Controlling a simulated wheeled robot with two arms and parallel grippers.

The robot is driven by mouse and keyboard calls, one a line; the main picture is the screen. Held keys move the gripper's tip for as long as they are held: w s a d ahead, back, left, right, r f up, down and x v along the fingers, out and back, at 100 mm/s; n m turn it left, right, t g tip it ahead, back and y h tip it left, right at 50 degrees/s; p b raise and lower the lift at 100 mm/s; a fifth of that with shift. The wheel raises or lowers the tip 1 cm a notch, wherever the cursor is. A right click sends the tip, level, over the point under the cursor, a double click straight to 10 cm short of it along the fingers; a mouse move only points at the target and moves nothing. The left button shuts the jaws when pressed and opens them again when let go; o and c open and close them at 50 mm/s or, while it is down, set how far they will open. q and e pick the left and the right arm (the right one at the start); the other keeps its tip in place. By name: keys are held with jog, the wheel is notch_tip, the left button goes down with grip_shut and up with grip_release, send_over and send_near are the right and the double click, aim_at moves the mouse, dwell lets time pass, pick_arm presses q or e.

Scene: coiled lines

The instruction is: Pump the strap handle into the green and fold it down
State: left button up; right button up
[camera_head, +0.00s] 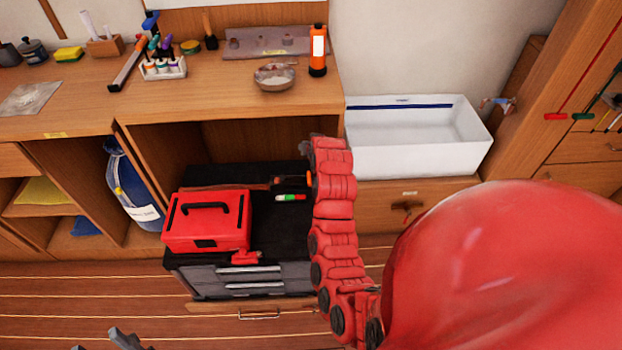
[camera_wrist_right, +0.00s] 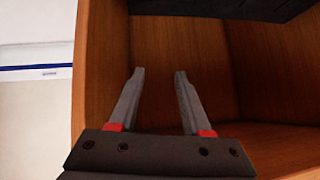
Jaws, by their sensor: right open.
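A long red bar (camera_head: 225,187), which looks like the strap handle, lies low along the back of the black chest top, behind the red toolbox (camera_head: 207,222). A small gauge strip (camera_head: 290,197) in green, white and red sits at its right end. My red right arm rises just right of the gauge. My right gripper is mostly hidden behind that arm in the head view. In the right wrist view my right gripper (camera_wrist_right: 158,72) is open and empty, facing bare wooden panels. My left gripper (camera_head: 103,342) shows only its grey fingertips, apart and empty, at the bottom edge.
The black tool chest (camera_head: 225,283) stands in a wooden bay under the worktop (camera_head: 215,98). A white bin (camera_head: 415,140) is to the right. A bowl (camera_head: 274,76) and an orange bottle (camera_head: 318,52) stand on the worktop above. A blue bag (camera_head: 133,190) is left.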

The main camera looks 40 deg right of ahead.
jog(key=s+g+y, duration=0.3)
jog(key=s+g, duration=0.1)
jog(key=s, duration=0.3)
jog(key=b, duration=0.9)
send_near(310, 183)
jog(key=x, duration=0.8)
jog(key=shift+w, duration=0.1)
grip_shut()
